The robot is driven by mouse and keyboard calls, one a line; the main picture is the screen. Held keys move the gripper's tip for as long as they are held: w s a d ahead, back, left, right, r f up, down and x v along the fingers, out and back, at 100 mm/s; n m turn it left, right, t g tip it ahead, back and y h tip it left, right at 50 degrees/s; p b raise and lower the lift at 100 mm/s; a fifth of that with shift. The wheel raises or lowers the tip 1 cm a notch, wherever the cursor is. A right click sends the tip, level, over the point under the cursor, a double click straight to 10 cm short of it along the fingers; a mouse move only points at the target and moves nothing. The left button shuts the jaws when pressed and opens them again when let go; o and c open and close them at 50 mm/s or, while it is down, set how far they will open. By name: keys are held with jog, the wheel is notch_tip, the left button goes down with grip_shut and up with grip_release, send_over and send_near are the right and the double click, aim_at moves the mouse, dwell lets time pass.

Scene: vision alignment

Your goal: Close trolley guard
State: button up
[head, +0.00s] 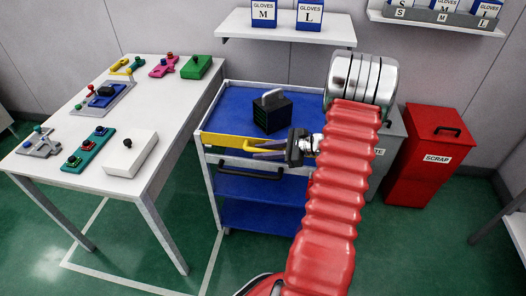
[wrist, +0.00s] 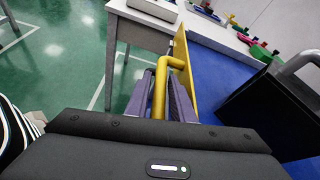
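The blue-topped trolley (head: 225,117) stands in the middle of the head view. Its yellow guard (head: 222,141) is a panel standing along the near edge of the top; its right part is hidden by my gripper and arm. The guard also shows edge-on in the wrist view (wrist: 180,45). A yellow bar handle (wrist: 160,91) sticks out from the guard. My gripper (wrist: 160,85) has one finger on each side of the handle, close against it, and looks shut on it. My gripper is at the trolley's near side in the head view (head: 268,151).
A black block with a grey handle (head: 271,113) stands on the trolley top. A white table (head: 70,105) with coloured fixtures is to the left. A red scrap bin (head: 418,165) stands to the right. A shelf (head: 285,35) with glove boxes hangs behind. Green floor lies open between table and trolley.

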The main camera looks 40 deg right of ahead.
jog(key=v, duration=1.3)
jog(key=shift+s+d, duration=0.2)
jog(key=shift+s, duration=0.1)
jog(key=s+a+f+n+g, duration=0.2)
jog(key=s+f, duration=0.1)
jog(key=f, duration=0.1)
jog(key=s+a+r+n+g+h, duration=0.1)
jog(key=s+a+r+n+g, duration=0.1)
jog(key=a+n+g, duration=0.55)
jog(key=a+r+n+t+h, duration=0.1)
jog(key=a+r+n, duration=0.4)
jog(key=a, duration=0.5)
jog(key=s+a+r+n+t+h, duration=0.1)
jog(key=a+r+n+h, duration=0.2)
jog(key=a+r+n, duration=0.3)
jog(key=s+a+r+n+t+h, duration=0.1)
jog(key=a+r+n, duration=0.5)
jog(key=a, duration=0.8)
jog(key=shift+r+t+h, duration=0.35)
jog(key=shift+r+h, duration=0.3)
jog(key=shift+h, duration=0.05)
jog(key=shift+a, duration=0.1)
